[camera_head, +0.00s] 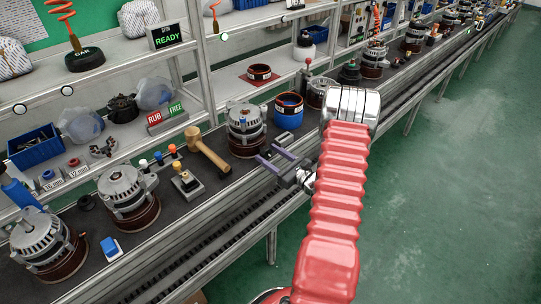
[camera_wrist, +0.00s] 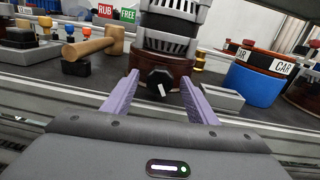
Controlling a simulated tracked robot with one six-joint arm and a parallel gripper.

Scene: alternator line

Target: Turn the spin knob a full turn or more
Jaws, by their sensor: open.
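The spin knob (camera_wrist: 161,82) is a dark knob with a white pointer mark, on the front of a reddish-brown round base (camera_wrist: 182,70) under an alternator (camera_wrist: 172,30). In the head view that alternator (camera_head: 246,117) stands on the bench, and I cannot make out the knob there. My gripper (camera_head: 266,154) is open in front of the base. In the wrist view its two purple fingers (camera_wrist: 159,84) point toward the knob, one on each side, with visible gaps. I cannot tell whether the fingertips reach level with the knob.
A grey block (camera_wrist: 222,98) sits just right of my right finger. RUB and FREE signs (camera_head: 166,117) stand behind.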

